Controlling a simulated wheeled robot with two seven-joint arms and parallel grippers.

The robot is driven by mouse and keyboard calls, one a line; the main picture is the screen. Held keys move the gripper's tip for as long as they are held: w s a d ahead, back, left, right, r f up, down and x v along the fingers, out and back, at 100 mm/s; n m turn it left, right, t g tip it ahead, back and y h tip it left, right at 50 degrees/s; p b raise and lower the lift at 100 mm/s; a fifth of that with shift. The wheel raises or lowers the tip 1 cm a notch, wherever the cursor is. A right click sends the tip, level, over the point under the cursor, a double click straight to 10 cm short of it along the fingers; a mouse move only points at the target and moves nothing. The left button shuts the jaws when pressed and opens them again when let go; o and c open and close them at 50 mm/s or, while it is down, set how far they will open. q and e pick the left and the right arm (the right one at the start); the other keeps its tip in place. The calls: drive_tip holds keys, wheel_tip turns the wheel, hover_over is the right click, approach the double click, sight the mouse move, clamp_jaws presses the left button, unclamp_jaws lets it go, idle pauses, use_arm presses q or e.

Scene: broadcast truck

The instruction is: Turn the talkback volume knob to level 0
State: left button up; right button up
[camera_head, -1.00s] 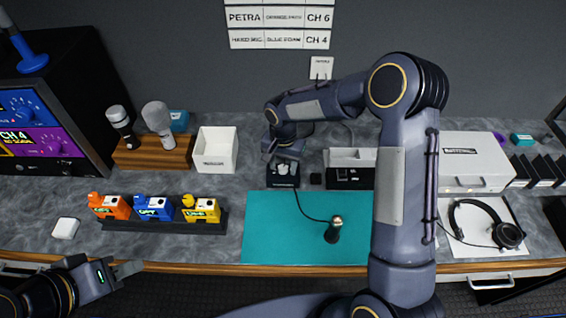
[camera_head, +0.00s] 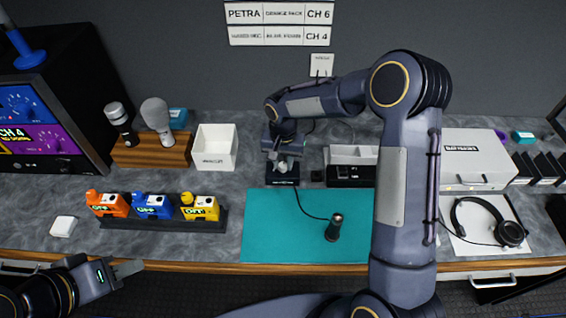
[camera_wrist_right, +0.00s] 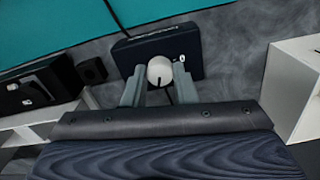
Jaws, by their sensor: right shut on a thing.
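The talkback unit is a small dark box (camera_head: 283,180) at the back of the counter, behind the teal mat. In the right wrist view the same box (camera_wrist_right: 195,52) carries a pale round knob (camera_wrist_right: 160,70) with a dark pointer line, and a small white switch beside it. My right gripper (camera_head: 284,162) reaches down over the box. In the right wrist view its fingers (camera_wrist_right: 160,85) stand on either side of the knob, shut on it. Level markings are not readable. My left gripper (camera_head: 128,268) hangs empty at the front left edge, far from the box; its finger gap is unclear.
A white bin (camera_head: 230,140) stands left of the box. A black-and-white unit (camera_head: 350,176) stands to the right. A cable runs from the box to a microphone (camera_head: 334,228) on the teal mat (camera_head: 275,240). Orange, blue and yellow packs (camera_head: 153,206) sit at front left.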

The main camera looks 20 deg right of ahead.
drive_tip(key=n+b, duration=0.1)
drive_tip(key=n, duration=0.3)
drive_tip(key=shift+b, duration=0.4)
drive_tip(key=n+b, duration=0.1)
drive_tip(key=n, duration=0.4)
drive_tip(key=shift+n, duration=0.4)
drive_tip(key=n, duration=1.2)
drive_tip(key=shift+r, duration=0.1)
drive_tip(key=o, duration=1)
